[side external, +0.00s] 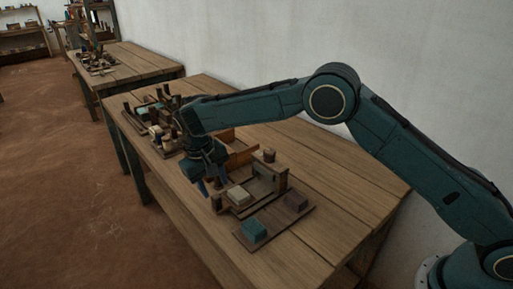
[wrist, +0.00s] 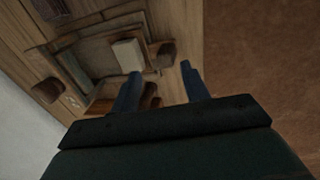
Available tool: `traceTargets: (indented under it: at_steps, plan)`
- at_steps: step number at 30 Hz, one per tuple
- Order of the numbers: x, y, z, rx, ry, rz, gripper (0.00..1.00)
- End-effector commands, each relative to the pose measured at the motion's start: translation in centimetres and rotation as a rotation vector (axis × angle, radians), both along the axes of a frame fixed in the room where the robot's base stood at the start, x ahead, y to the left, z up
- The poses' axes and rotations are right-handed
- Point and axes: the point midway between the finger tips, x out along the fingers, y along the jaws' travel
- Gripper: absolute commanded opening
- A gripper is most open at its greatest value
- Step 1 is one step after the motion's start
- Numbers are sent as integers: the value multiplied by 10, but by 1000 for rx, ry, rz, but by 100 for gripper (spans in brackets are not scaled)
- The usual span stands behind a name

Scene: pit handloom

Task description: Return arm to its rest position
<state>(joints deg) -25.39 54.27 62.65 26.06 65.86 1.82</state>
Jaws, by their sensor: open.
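My gripper (side external: 207,186) hangs from the teal arm stretched over the table, pointing down beside a wooden fixture. In the wrist view my gripper (wrist: 158,72) shows two blue fingers spread apart with nothing held between them. A pale block (side external: 238,195) sits on the wooden fixture just right of the fingers, apart from them; it also shows in the wrist view (wrist: 128,54). The height of the fingertips above the table cannot be told.
The wooden table (side external: 335,195) holds a teal block (side external: 254,230) on a dark board (side external: 285,215) in front. An orange-brown wooden part (side external: 240,155) stands behind the gripper. Small wooden items and spools (side external: 160,135) crowd the far end. A white wall (side external: 250,45) runs behind.

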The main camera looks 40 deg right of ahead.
Motion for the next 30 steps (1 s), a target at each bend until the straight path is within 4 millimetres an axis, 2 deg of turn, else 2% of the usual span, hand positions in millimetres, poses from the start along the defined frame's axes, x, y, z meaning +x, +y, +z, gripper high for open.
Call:
traceTargets:
  at_steps: [8, 14, 17, 22, 30]
  plan:
    - [0, 0, 1, 1, -1, 0, 45]
    - [-2, -6, 14, 8, -10, 0, 45]
    - [-4, -14, 29, 16, -21, 1, 45]
    - [-14, -33, 65, 35, -50, 3, 45]
    - [-43, -69, 125, 68, -104, 8, 45]
